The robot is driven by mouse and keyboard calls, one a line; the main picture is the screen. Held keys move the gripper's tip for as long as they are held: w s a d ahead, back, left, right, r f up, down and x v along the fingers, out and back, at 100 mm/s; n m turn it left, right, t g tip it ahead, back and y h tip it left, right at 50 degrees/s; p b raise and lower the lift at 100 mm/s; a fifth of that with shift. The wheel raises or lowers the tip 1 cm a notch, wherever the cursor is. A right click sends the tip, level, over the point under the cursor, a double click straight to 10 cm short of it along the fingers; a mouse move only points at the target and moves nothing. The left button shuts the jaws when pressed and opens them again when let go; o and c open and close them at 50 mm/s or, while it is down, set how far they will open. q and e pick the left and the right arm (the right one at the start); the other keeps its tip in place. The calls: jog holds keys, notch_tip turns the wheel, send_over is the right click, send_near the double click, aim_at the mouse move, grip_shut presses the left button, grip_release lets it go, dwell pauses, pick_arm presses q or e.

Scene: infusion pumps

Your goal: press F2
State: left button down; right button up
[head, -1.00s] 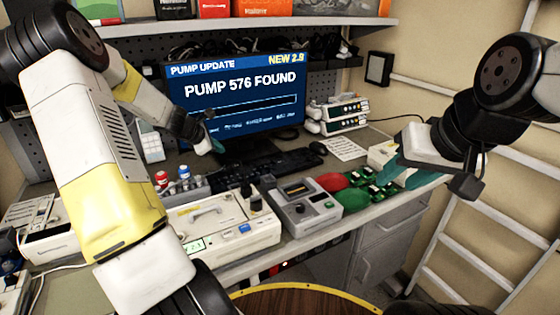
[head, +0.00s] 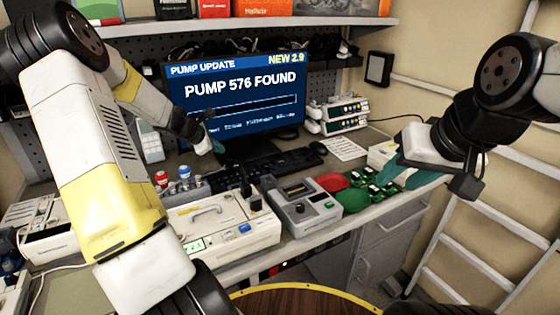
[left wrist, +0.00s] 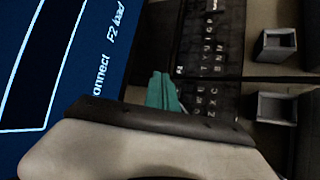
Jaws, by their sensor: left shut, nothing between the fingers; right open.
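The black keyboard (head: 266,167) lies on the bench below the monitor (head: 236,98). The monitor reads "PUMP UPDATE", "NEW 2.9" and "PUMP 576 FOUND", with an empty bar below. In the left wrist view part of the screen (left wrist: 75,60) reads "F2 load". My left gripper (head: 217,147) is in front of the screen's lower left, above the keyboard. My right gripper (head: 393,173) is at the right, over the bench edge, open and empty.
An infusion pump (head: 222,225) and a grey device (head: 300,207) stand at the bench front. Red and green pads (head: 333,182) with circuit boards lie to their right.

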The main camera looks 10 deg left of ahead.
aim_at(234, 167)
pick_arm(q)
jog(key=shift+d, duration=0.1)
jog(key=shift+w+d, duration=0.15)
jog(key=shift+d, duration=0.05)
jog(key=w+d+r, duration=0.1)
jog(key=r, duration=0.1)
jog(key=w+d+r, duration=0.1)
jog(key=d, duration=0.1)
jog(key=shift+w+d+r, duration=0.2)
jog(key=shift+w+r, duration=0.2)
jog(key=shift+f, duration=4.4)
jog(key=shift+f, duration=0.4)
